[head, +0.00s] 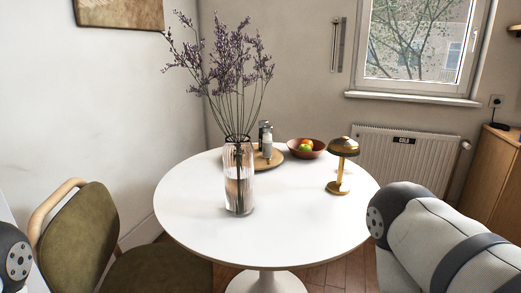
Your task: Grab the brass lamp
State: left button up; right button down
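The brass lamp (341,164) stands upright on the right part of the round white table (190,205). It has a domed shade, a thin stem and a round base. Nothing hides it in the head view. Part of my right arm shows at the lower right, in front of the table's right side, and a small part of my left arm shows at the lower left edge. Neither gripper is in view.
A glass vase (238,190) with tall dried purple flowers stands left of the lamp. Behind are a wooden tray (262,164) with grinders and a fruit bowl (306,149). A green chair (80,235) stands left. The tabletop's front is clear.

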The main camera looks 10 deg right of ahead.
aim_at(338, 148)
jog(key=i+l+z, duration=0.1)
jog(key=z, duration=0.95)
